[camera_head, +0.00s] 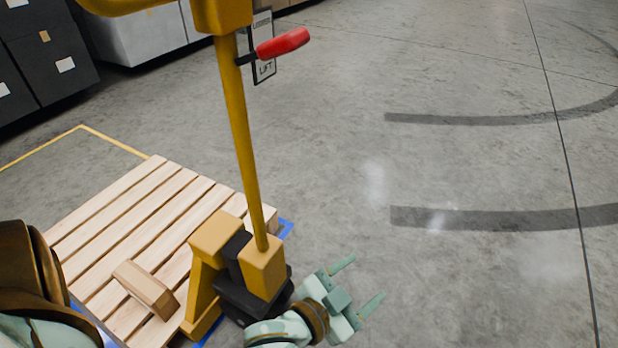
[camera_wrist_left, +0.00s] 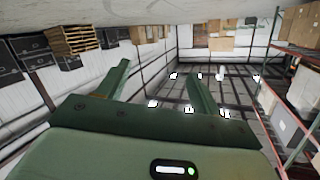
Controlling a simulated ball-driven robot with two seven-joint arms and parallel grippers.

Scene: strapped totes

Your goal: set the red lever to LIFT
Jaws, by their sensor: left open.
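The red lever (camera_head: 283,43) sticks out to the right from the upper part of a yellow pallet-jack handle post (camera_head: 240,140), tilted slightly upward. My left gripper (camera_head: 364,279) is open and empty, well below and to the right of the lever, beside the jack's base. In the left wrist view its two green fingers (camera_wrist_left: 157,72) are spread with nothing between them. My right gripper is not in view.
A wooden pallet (camera_head: 120,220) lies on the left, with a small wood block (camera_head: 145,288) on it. The yellow and black jack base (camera_head: 262,275) stands at its right edge. The concrete floor on the right is clear.

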